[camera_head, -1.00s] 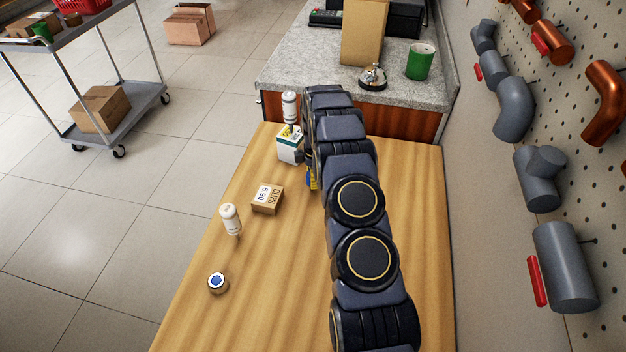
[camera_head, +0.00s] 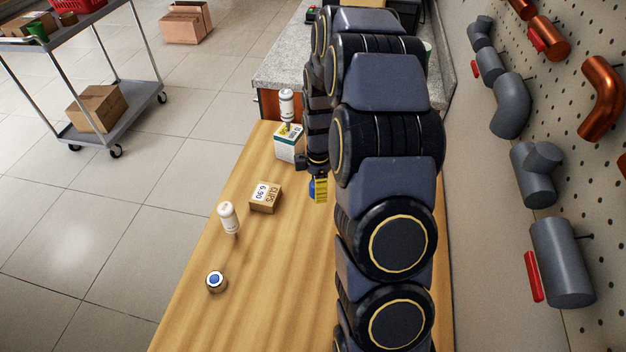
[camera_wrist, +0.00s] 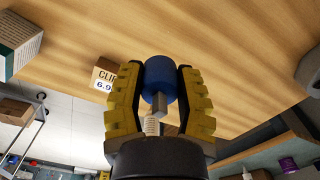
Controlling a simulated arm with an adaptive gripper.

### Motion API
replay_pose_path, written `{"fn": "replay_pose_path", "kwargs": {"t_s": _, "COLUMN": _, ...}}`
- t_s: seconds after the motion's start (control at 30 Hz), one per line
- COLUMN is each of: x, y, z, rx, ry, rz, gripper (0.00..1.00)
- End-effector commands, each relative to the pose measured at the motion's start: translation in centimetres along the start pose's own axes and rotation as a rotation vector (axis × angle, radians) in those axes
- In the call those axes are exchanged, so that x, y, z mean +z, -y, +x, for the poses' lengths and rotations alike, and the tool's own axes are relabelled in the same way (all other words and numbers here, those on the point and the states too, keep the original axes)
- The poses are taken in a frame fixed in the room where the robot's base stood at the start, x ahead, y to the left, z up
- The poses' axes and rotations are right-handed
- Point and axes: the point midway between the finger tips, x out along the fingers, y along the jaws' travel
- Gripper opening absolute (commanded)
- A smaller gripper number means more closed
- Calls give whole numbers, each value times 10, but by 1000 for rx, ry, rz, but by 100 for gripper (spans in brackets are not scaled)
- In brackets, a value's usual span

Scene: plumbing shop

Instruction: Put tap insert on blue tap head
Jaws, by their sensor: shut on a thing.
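My gripper (camera_wrist: 160,100) is shut on a blue cylinder with a squared metal stem and a pale threaded end, which I take as the tap insert (camera_wrist: 158,75). In the head view a yellow finger of my gripper (camera_head: 320,190) and a bit of blue insert (camera_head: 311,189) show beside my arm, right of the small white box. The blue tap head (camera_head: 215,281), a small round piece with a blue disc on top, stands on the table at the near left, well apart from my gripper.
Another white piece (camera_head: 287,105) stands at the white box (camera_head: 288,144). The wooden table (camera_head: 262,290) is clear to the right of the tap head. Pipes hang on the right wall.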

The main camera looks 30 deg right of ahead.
Motion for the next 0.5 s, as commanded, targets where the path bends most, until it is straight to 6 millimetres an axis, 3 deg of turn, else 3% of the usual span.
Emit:
{"fn": "replay_pose_path", "kwargs": {"t_s": 0.33, "x": -9, "y": 8, "z": -3, "rx": 1, "ry": 0, "rz": -9, "gripper": 2}}
{"fn": "replay_pose_path", "kwargs": {"t_s": 0.5, "x": -58, "y": 14, "z": 0, "rx": 1, "ry": 1, "rz": -54, "gripper": 2}}
